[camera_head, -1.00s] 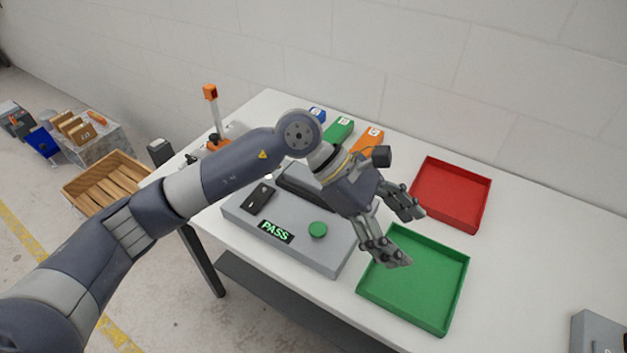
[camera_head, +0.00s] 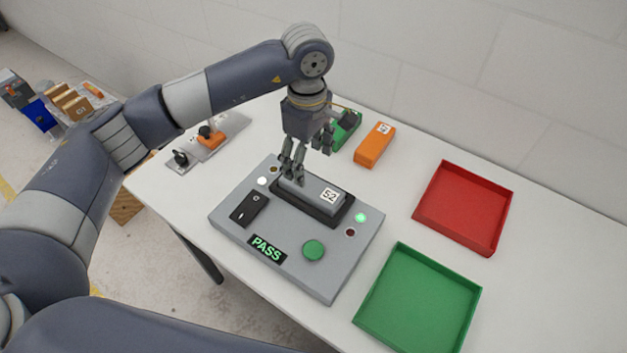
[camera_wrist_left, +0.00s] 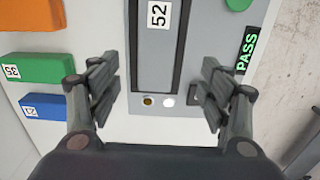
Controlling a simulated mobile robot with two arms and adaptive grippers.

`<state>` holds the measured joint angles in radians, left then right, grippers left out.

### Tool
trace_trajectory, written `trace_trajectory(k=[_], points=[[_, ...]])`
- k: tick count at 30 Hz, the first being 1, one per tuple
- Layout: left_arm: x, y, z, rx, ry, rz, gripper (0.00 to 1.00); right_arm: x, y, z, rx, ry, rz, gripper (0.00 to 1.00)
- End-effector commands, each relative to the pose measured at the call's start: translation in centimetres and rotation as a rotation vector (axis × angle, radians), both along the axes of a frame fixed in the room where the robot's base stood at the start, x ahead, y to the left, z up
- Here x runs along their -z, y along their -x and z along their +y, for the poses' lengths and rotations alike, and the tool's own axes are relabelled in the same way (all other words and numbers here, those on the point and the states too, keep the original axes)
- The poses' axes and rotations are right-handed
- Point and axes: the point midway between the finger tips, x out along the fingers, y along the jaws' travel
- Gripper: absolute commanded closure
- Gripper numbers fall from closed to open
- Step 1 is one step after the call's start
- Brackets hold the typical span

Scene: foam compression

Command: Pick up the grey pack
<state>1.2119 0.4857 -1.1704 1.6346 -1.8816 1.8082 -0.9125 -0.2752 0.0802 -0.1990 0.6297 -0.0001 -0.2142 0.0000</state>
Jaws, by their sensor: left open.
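The grey pack (camera_head: 325,191), labelled 52, lies in the dark cradle (camera_head: 325,220) on top of the grey tester box (camera_head: 225,217). It also shows in the left wrist view (camera_wrist_left: 155,50), ahead of the fingers. My left gripper (camera_head: 306,165) is above the far left end of the pack, fingers pointing down. In the left wrist view the left gripper (camera_wrist_left: 160,90) is open and empty, with its fingers apart on either side of the pack's line. The fingers hide part of the pack in the head view. My right gripper is not in view.
The tester shows PASS (camera_head: 267,249) and has a green button (camera_head: 313,250). A red tray (camera_head: 462,248) and a green tray (camera_head: 372,322) stand to the right. An orange pack (camera_head: 374,146), a green pack (camera_head: 344,137) and a blue pack (camera_wrist_left: 52,107) lie behind the tester.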

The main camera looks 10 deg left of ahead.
Motion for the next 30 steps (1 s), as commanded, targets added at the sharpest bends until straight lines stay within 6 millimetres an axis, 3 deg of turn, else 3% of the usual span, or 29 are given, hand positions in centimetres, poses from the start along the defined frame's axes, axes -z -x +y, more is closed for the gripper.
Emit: trace_trajectory(k=[4, 9, 15, 20, 28, 30], points=[[2.1, 0.0, 0.0, -0.001, 0.0, 0.003, 0.28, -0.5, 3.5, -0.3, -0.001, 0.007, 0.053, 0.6], [3.2, -0.1, -0.1, -0.001, 0.001, 0.001, 0.28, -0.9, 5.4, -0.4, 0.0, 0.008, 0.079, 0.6], [5.8, -0.5, -0.6, -0.001, 0.001, 0.006, 0.28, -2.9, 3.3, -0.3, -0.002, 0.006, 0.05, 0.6], [7.9, -0.6, -0.5, -0.001, 0.002, 0.002, 0.28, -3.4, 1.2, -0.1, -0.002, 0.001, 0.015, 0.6], [8.3, -0.7, -0.5, 0.0, 0.002, 0.0, 0.28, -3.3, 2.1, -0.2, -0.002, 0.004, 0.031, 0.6], [8.3, -0.6, -0.5, 0.0, 0.002, 0.0, 0.44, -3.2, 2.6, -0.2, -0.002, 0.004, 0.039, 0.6]])
